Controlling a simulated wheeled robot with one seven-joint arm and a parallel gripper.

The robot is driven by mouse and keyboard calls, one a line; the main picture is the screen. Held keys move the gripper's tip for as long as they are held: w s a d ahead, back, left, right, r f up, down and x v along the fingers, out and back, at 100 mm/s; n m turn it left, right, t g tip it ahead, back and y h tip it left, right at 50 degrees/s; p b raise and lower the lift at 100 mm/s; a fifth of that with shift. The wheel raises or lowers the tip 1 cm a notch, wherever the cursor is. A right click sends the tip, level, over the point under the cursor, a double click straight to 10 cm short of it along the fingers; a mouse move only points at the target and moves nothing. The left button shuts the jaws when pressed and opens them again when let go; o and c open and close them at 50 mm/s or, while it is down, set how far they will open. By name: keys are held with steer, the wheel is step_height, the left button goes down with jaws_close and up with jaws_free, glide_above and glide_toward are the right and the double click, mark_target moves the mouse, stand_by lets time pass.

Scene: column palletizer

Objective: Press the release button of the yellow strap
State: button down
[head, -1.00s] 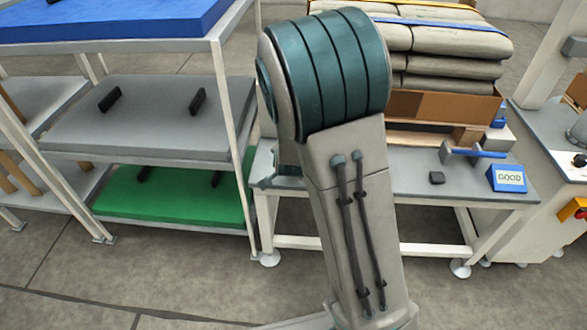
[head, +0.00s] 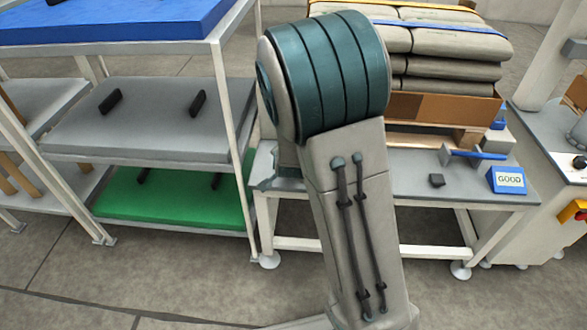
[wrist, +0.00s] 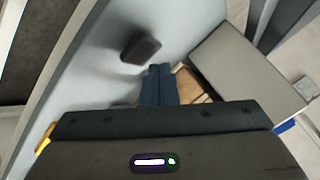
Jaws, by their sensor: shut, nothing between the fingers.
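The yellow strap (head: 455,8) shows as a thin line across the top of the sack stack at the back in the head view. Its release button cannot be made out. My arm covers the left part of the stack. My gripper (wrist: 160,70) shows in the wrist view with its blue fingers together and empty. A dark rounded block (wrist: 140,47) lies on a pale grey surface just beyond the fingertips; I cannot tell whether it touches them or belongs to the strap. In the head view my gripper is hidden behind my arm.
A blue strap (head: 455,24) crosses the sacks (head: 455,47). Shelves (head: 150,120) stand at left. The floor in front is clear.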

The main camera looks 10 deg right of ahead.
stand_by(0.8)
steer(key=shift+f+b, duration=0.45)
steer(key=shift+f+b, duration=0.5)
steer(key=shift+f, duration=0.05)
stand_by(0.5)
steer(key=shift+r, duration=0.1)
steer(key=shift+r+p, duration=0.85)
steer(key=shift+p, duration=0.05)
steer(key=shift+r, duration=0.15)
step_height(320, 180, up, 5)
steer(key=p, duration=0.4)
steer(key=shift+p, duration=0.3)
stand_by(0.4)
